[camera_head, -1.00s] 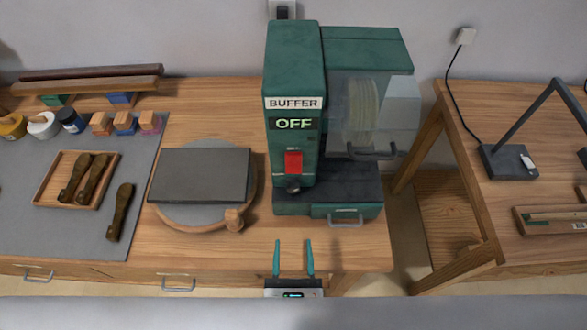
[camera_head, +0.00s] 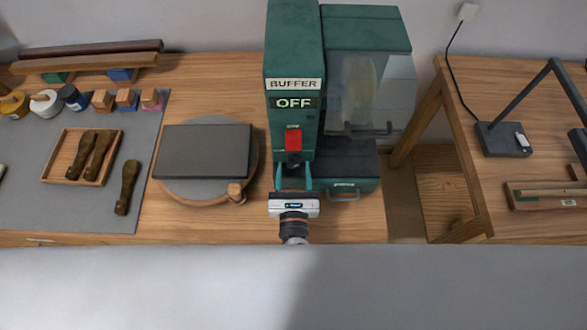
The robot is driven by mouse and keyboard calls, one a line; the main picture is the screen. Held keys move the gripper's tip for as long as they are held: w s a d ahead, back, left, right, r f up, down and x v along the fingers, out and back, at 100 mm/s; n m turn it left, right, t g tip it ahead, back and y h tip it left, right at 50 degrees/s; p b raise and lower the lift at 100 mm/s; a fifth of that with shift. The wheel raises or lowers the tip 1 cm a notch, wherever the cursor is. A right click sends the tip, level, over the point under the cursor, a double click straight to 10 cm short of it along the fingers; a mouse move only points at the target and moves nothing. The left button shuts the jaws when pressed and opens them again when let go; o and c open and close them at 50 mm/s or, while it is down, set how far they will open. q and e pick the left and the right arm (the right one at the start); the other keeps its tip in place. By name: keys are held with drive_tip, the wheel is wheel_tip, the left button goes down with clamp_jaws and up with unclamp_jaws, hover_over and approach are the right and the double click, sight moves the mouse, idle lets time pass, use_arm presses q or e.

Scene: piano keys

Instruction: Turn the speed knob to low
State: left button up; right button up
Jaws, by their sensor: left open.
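The green buffer machine (camera_head: 292,50) stands on the wooden bench, with a "BUFFER" label and a display (camera_head: 294,103) reading "OFF". A red switch (camera_head: 293,139) is on its front. Below the switch is the small dark speed knob (camera_head: 293,160), partly hidden by my gripper. My left gripper (camera_head: 293,178) is open, its two teal fingers pointing at the machine's front just below the knob. One finger is on each side of the knob's column. I cannot tell whether they touch it. My right gripper is not in view.
A dark slab (camera_head: 203,151) lies on a round board with a wooden knob, left of the machine. A drawer handle (camera_head: 343,195) sits right of my gripper. A lamp (camera_head: 503,139) stands on the right bench.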

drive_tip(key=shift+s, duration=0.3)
use_arm(q)
drive_tip(key=c, duration=1)
drive_tip(key=shift+o, duration=0.2)
drive_tip(key=shift+f+n+b, duration=0.2)
drive_tip(key=shift+n+b, duration=0.8)
drive_tip(key=shift+b, duration=0.3)
drive_tip(key=n+b, duration=1.2)
drive_tip(key=shift+d+n+b, duration=0.1)
drive_tip(key=shift+n+b, duration=0.2)
drive_tip(key=shift+b, duration=0.1)
drive_tip(key=shift+r+n+b, duration=0.25)
drive_tip(key=shift+n+b, duration=1.2)
drive_tip(key=shift+n, duration=0.25)
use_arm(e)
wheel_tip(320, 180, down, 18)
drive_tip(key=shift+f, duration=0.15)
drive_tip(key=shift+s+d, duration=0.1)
use_arm(q)
drive_tip(key=o, duration=1)
drive_tip(key=shift+c, duration=0.2)
